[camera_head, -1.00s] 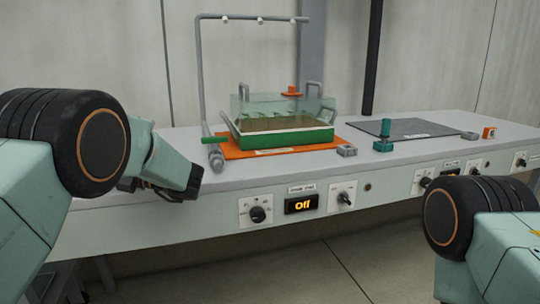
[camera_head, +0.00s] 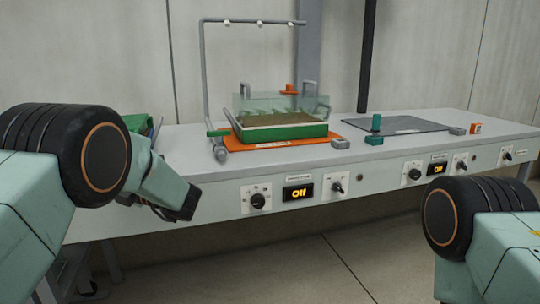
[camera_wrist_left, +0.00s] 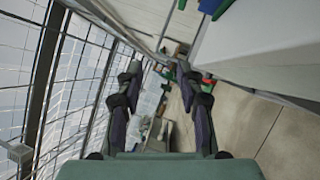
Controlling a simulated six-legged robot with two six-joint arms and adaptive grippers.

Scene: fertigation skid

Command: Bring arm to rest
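My left arm comes in from the left of the head view, bent at a big black joint, in front of the bench's left part. Its gripper is hidden there behind my own wrist. In the left wrist view my left gripper (camera_wrist_left: 166,85) shows two dark fingers spread well apart with nothing between them; floor and distant clutter show through the gap. Of my right arm only the black joint and a pale green link show at the lower right of the head view. My right gripper is out of view.
A white bench (camera_head: 185,142) runs across the head view. It carries a green tray (camera_head: 285,133) with a clear cover on an orange mat (camera_head: 310,141), a grey pipe frame (camera_head: 204,70) and a dark mat (camera_head: 400,125).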

